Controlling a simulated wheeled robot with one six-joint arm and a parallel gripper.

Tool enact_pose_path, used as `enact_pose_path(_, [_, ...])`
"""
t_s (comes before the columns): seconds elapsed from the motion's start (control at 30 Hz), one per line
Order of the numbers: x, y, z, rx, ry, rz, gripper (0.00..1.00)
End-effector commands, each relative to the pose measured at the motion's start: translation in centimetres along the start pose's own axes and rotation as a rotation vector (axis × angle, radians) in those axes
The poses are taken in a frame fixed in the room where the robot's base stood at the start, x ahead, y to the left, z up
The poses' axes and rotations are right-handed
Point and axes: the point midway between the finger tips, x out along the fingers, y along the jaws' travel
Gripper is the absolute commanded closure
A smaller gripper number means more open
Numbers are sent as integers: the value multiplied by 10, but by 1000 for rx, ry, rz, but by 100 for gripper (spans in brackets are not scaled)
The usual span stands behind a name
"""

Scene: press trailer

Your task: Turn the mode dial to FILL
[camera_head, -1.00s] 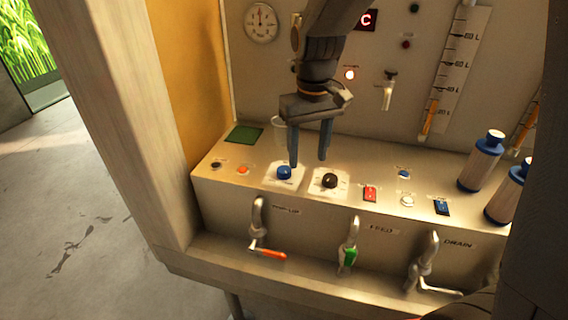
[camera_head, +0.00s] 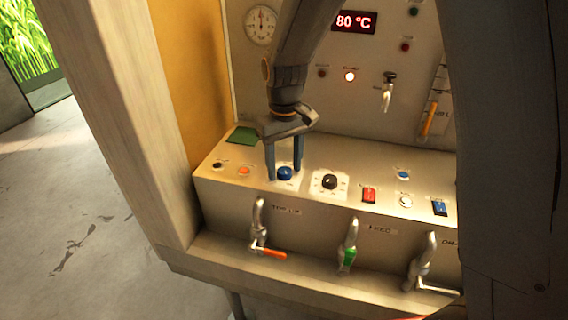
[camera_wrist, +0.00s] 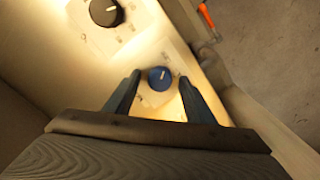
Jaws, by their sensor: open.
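Two dials sit on the panel's top face. A blue dial (camera_head: 285,173) is on a pale plate, and a black dial (camera_head: 330,181) with a white pointer line is on a plate to its right. Their labels are too small to read, so I cannot tell which is the mode dial. My gripper (camera_head: 285,176) is open, fingers pointing down, with one finger on each side of the blue dial. In the wrist view the blue dial (camera_wrist: 160,78) shows between the open fingertips, seemingly with gaps. The black dial (camera_wrist: 106,11) is at the upper left there.
A red rocker switch (camera_head: 369,195), a blue switch (camera_head: 440,208) and buttons are to the right. An orange button (camera_head: 244,170) is to the left. Valves with an orange handle (camera_head: 272,254) and a green handle (camera_head: 347,258) line the front face.

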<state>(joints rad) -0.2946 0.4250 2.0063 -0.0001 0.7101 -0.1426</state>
Motion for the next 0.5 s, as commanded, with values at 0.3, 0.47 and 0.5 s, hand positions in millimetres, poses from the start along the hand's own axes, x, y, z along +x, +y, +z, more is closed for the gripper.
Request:
enact_pose_path(0.3, [0, 0, 0, 0, 0, 0, 71])
enact_pose_path(0.47, [0, 0, 0, 0, 0, 0, 92])
enact_pose_path(0.5, [0, 0, 0, 1, 0, 0, 92])
